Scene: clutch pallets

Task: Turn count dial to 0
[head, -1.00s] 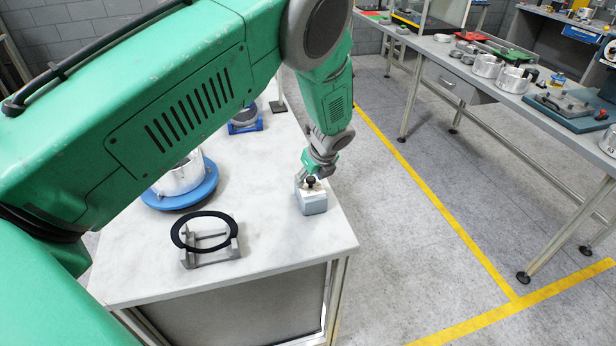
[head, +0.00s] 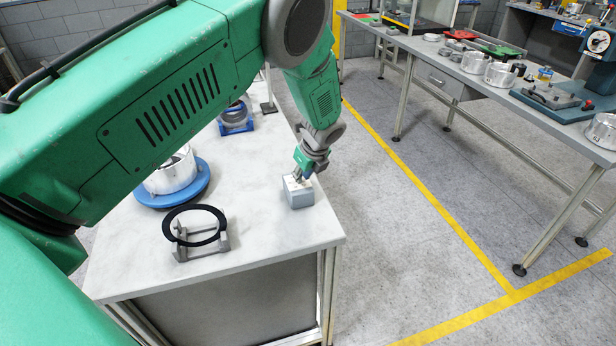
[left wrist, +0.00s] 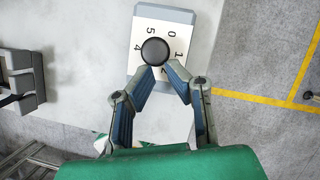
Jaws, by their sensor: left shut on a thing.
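The count dial is a small grey box (head: 299,198) near the right edge of the white table. In the left wrist view its white face (left wrist: 148,28) shows the digits 0, 1, 4 and 5, and part of a 2. A round black knob (left wrist: 155,51) sits on that face. I see no pointer mark on it. My left gripper (left wrist: 164,72) is shut on the near side of the knob, its two fingertips close together there. In the head view the left gripper (head: 298,177) comes down on the box from above and hides the knob.
A black ring on a grey stand (head: 201,252) is at the table's front. A metal cylinder on a blue base (head: 178,194) and a blue-based fixture (head: 235,126) stand farther left. Another bench (head: 455,80) with parts is at right across a clear floor.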

